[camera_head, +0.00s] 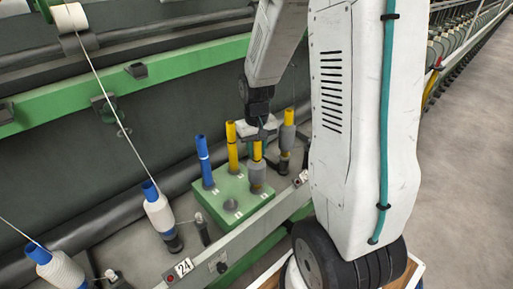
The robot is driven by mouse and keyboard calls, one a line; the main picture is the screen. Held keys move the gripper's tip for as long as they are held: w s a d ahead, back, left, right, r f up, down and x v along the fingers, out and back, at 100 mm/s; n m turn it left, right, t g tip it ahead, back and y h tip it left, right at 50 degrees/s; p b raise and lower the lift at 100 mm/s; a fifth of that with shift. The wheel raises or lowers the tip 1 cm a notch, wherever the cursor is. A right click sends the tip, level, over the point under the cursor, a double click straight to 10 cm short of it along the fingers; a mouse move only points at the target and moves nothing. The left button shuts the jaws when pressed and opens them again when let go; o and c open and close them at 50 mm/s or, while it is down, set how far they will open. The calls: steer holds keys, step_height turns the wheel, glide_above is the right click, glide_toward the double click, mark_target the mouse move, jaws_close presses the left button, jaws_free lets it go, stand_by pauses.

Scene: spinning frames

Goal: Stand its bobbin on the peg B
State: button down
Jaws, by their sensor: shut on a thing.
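My gripper (258,136) is shut on the top of a yellow bobbin (257,151) with grey yarn around its lower part. The bobbin is upright over the right part of a green block (238,190). I cannot tell whether its foot touches the block. On the block stand a blue bobbin (205,165) at the left and a bare yellow bobbin (232,147) at the back. A short grey peg (230,205) is empty at the front. Small white marks on the block are too small to read, so I cannot tell which is peg B.
A grey-wound bobbin (287,132) stands behind, right of my gripper. White-wound bobbins (159,214) with blue tops stand at the left, threads running up. A rail with a "24" plate (184,267) crosses in front. My arm hides the right middle.

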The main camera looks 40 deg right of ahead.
steer(key=shift+f, duration=0.3)
stand_by(0.4)
steer(key=c, duration=1)
jaws_free()
steer(key=shift+r, duration=3.9)
